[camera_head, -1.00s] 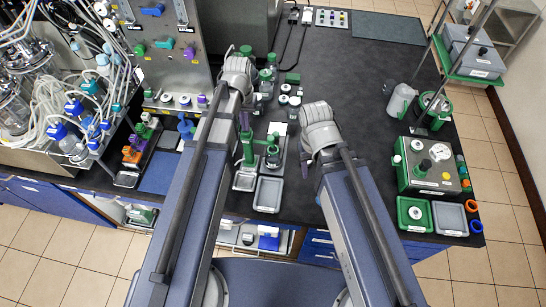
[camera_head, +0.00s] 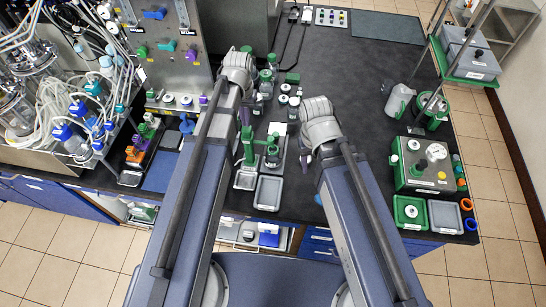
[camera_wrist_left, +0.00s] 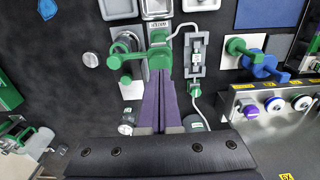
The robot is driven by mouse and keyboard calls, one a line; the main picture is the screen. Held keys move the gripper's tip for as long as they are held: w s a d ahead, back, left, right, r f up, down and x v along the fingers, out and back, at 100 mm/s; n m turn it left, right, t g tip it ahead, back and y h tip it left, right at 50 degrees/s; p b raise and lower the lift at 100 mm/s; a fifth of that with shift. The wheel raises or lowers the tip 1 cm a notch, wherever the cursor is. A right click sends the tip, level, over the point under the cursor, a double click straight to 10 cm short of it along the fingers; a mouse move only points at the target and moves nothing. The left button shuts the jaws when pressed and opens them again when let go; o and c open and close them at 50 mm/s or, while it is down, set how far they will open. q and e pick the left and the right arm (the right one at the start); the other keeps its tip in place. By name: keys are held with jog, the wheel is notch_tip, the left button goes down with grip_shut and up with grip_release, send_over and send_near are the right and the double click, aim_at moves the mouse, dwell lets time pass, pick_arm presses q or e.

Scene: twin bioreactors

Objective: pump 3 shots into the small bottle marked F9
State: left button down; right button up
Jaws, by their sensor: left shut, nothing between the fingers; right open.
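The green pump (camera_head: 248,146) stands upright near the table's front edge, and its green head also shows in the left wrist view (camera_wrist_left: 160,55). My left gripper (camera_head: 246,116) is shut and empty. In the left wrist view its purple fingers (camera_wrist_left: 161,82) are together, with their tips at the pump head; I cannot tell whether they touch it. A small green-capped bottle (camera_head: 272,156) stands just right of the pump. I cannot read any F9 mark. My right gripper (camera_head: 305,163) is open, right of the pump and apart from it.
A grey tray (camera_head: 268,193) lies in front of the pump. Several green-capped bottles (camera_head: 266,78) stand behind. Bioreactor tubing (camera_head: 55,85) fills the left side. A green box with a gauge (camera_head: 422,165) stands at right. The black table top (camera_head: 370,100) is clear at the middle right.

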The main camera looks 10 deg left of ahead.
pick_arm(q)
jog(key=shift+f, duration=0.1)
jog(key=shift+f+b, duration=1.75)
jog(key=shift+b, duration=0.1)
jog(key=shift+r, duration=0.1)
jog(key=shift+r+p, duration=1.8)
jog(key=shift+p, duration=0.1)
jog(key=shift+f, duration=0.25)
jog(key=shift+f+b, duration=1.55)
jog(key=shift+b, duration=0.25)
jog(key=shift+r, duration=0.1)
jog(key=shift+r+p, duration=1.7)
jog(key=shift+p, duration=0.1)
